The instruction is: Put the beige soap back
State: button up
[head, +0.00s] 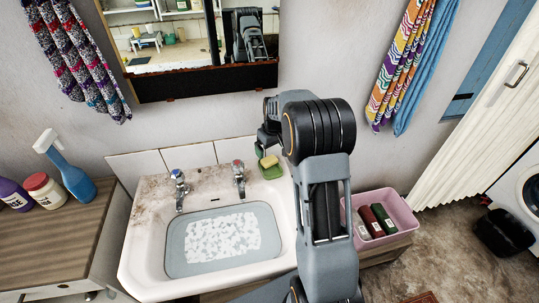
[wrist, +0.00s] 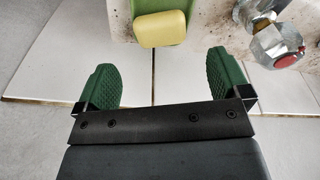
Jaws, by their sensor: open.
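The beige soap (head: 269,160) is a pale yellow bar in the green soap dish (head: 272,174) on the sink's back right corner. In the wrist view the soap (wrist: 160,29) is at the top middle, with part of the green dish (wrist: 162,5) behind it. My gripper (wrist: 160,82) is open and empty, its two green pads wide apart. The soap is beyond the fingertips and clear of both pads. In the head view my gripper (head: 263,147) is beside the soap at the wall, partly hidden by my arm.
The white sink (head: 147,262) holds water with foam, with two taps (head: 239,178) at its back. A pink basin (head: 402,213) with several bottles stands to the right. Bottles and a blue sprayer (head: 75,181) stand on the left cabinet. A mirror (head: 200,85) hangs above.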

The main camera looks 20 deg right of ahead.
aim_at(272, 163)
notch_tip(272, 163, up, 6)
jog(key=s+a+r+m+t, duration=0.1)
jog(key=s+a+r, duration=0.25)
jog(key=s, duration=0.25)
jog(key=s+a+r, duration=0.3)
jog(key=s+a, duration=0.1)
jog(key=s, duration=0.3)
jog(key=s+a+f, duration=0.1)
jog(key=s+a, duration=0.1)
jog(key=s, duration=0.4)
jog(key=s+a+f+m+t, duration=0.1)
jog(key=s+a, duration=0.1)
jog(key=s, duration=0.4)
jog(key=shift+s+a+f, duration=0.25)
jog(key=shift+s+f, duration=0.1)
jog(key=shift+f, duration=0.05)
